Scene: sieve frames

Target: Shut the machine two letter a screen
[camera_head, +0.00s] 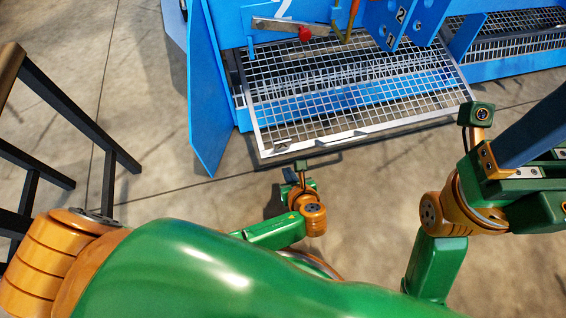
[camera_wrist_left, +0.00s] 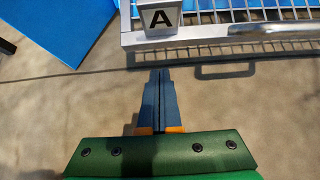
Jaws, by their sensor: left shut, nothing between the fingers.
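The screen is a silver-framed wire mesh (camera_head: 350,95) sticking out of the blue machine (camera_head: 222,30) towards me. Its front rail carries a small block at the left in the head view. In the left wrist view this is a label with a black letter A (camera_wrist_left: 160,18) beside the silver rail (camera_wrist_left: 220,35). My left gripper (camera_head: 291,176) is just in front of the rail near that label, apart from it. Its dark blue fingers (camera_wrist_left: 160,72) are shut and empty, pointing at the rail. My right gripper (camera_head: 537,130) is at the right edge, its fingertips not clearly shown.
A blue side panel (camera_head: 208,110) stands left of the screen. Number plates (camera_head: 398,22) and a red knob (camera_head: 305,33) are above the mesh. Another mesh (camera_head: 515,40) lies at the upper right. A dark-framed stand (camera_head: 75,125) is at the left. The floor before the machine is clear.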

